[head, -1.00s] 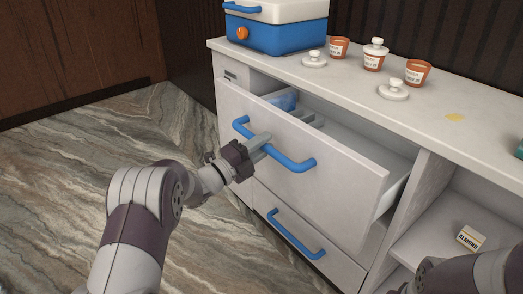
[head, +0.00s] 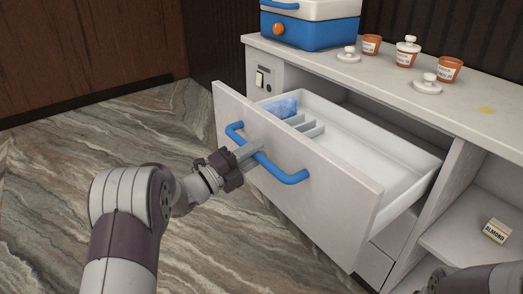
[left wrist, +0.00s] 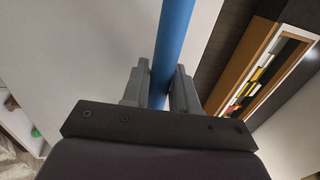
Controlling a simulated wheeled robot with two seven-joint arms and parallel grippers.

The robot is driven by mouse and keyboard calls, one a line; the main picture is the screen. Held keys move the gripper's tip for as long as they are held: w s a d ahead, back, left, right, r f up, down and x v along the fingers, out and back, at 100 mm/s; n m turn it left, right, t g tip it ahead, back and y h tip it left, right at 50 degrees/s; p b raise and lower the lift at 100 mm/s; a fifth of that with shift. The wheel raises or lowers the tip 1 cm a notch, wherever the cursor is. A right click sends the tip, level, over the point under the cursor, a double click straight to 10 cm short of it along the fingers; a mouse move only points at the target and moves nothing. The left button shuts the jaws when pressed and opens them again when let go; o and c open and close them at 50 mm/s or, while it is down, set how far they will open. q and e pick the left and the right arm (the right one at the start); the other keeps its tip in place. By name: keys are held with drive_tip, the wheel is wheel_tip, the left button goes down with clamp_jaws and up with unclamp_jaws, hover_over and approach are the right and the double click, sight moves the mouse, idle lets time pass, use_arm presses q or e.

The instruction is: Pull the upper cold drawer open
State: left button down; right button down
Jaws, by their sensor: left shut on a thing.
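The upper cold drawer (head: 340,198) stands well out from the white counter in the head view. Its inside shows grey dividers and a blue pack (head: 281,108) at the left end. The blue handle (head: 288,175) runs across its front. My left gripper (head: 254,152) is shut on the handle's bar near its middle. In the left wrist view the blue bar (left wrist: 171,45) passes between the two grey fingers (left wrist: 161,88). Of my right arm only a dark part shows at the bottom right of the head view; its gripper is out of frame.
The countertop (head: 375,72) carries a blue and white cooler box (head: 310,32), several orange pots and two white lids (head: 427,84). An open shelf at the right holds a small box marked ALMOND (head: 496,231). The lower drawer (head: 373,267) is mostly hidden. Marbled floor left is clear.

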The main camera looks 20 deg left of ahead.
use_arm(q)
drive_tip(key=shift+s+a+f, duration=0.1)
drive_tip(key=shift+s+a, duration=0.15)
drive_tip(key=shift+s, duration=0.05)
drive_tip(key=c, duration=1)
unclamp_jaws()
drive_tip(key=p+v, duration=0.3)
drive_tip(key=v, duration=0.9)
drive_tip(key=shift+s+a, duration=0.2)
drive_tip(key=shift+s, duration=0.1)
